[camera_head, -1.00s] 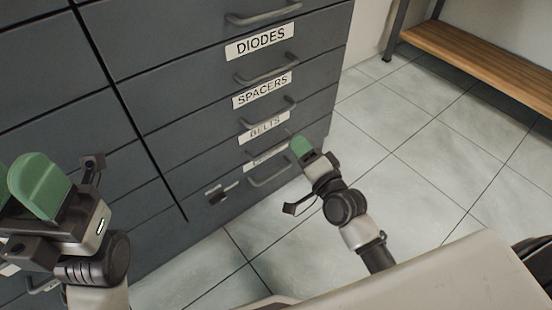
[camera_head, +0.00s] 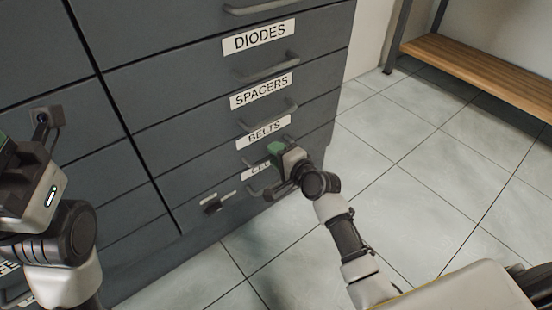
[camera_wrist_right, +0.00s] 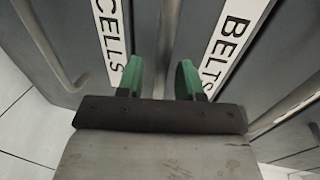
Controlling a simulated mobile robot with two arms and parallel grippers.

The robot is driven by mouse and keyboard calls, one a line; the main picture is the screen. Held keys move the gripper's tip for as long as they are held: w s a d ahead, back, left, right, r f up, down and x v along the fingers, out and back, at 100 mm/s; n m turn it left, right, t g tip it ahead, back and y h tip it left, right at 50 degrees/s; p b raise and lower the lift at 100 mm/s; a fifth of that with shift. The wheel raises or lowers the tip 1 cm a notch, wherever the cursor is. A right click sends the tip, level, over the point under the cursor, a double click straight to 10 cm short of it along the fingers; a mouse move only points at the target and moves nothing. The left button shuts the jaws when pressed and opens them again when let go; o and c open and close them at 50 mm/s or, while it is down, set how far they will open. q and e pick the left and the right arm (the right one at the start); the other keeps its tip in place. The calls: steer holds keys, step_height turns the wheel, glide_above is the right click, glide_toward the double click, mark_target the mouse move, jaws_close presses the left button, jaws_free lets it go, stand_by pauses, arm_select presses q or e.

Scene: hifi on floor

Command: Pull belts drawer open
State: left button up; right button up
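The grey cabinet's belts drawer has a white BELTS label (camera_head: 264,132), which also shows in the wrist view (camera_wrist_right: 227,45). Its bar handle lies below that label, mostly hidden by my right gripper in the head view. My right gripper (camera_head: 275,152) is at this handle. In the wrist view its two green fingers (camera_wrist_right: 159,80) are apart, with a thin grey bar, apparently the handle (camera_wrist_right: 169,45), between them. Contact cannot be told. The drawer front looks flush with the others. My left gripper (camera_head: 8,160) is at the left edge, its fingers mostly cut off.
The DIODES drawer (camera_head: 195,68) and SPACERS drawer (camera_head: 190,110) are above, with bar handles. The partly covered CELLS label (camera_head: 255,170) is below; it reads clearly in the wrist view (camera_wrist_right: 111,40). Tiled floor (camera_head: 400,190) is clear to the right, before a wooden bench (camera_head: 490,70).

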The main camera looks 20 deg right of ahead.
steer(key=shift+w+a, duration=0.15)
steer(key=shift+w, duration=0.1)
jaws_close()
